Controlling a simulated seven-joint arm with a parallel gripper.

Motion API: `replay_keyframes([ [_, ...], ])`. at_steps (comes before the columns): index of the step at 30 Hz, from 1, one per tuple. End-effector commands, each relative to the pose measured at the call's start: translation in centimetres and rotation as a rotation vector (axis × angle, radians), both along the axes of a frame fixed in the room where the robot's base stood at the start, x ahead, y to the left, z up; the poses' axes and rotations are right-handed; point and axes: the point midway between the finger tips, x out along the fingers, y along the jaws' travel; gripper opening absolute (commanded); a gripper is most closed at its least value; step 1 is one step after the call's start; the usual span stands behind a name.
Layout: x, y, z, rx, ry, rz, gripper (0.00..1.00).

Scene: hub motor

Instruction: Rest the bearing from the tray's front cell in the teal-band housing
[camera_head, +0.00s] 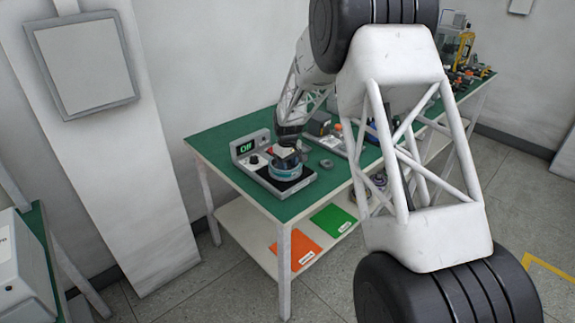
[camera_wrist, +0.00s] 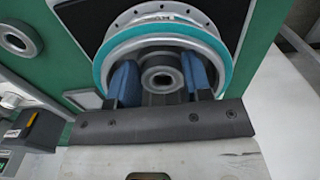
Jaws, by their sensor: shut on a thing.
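The teal-band housing (camera_wrist: 214,50) is a round metal part with a bolted rim, seen in the wrist view from above. In the head view it sits on the dark plate of a bench device (camera_head: 285,170). My gripper (camera_wrist: 160,80) has blue finger pads and is shut on the bearing (camera_wrist: 163,68), a dark grey ring with a hole. The bearing lies within the outline of the housing; I cannot tell whether it touches its seat. In the head view my gripper (camera_head: 287,147) points down over the housing. The tray (camera_head: 338,143) is partly hidden by my arm.
The device has a display (camera_head: 246,147) reading Off and a knob. A loose ring (camera_head: 326,163) lies on the green bench; it also shows in the wrist view (camera_wrist: 20,38). Orange (camera_head: 295,247) and green (camera_head: 333,220) sheets lie on the lower shelf.

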Motion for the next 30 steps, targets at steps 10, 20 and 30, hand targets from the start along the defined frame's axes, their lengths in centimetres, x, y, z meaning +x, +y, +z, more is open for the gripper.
replay_keyframes([
  [10, -0.1, 0.0, -0.2, -0.001, 0.002, 0.0, 0.74],
  [20, -0.1, 0.0, 0.2, -0.001, 0.002, 0.0, 0.75],
  [30, 0.0, 0.0, 3.7, 0.001, -0.001, 0.0, 0.75],
])
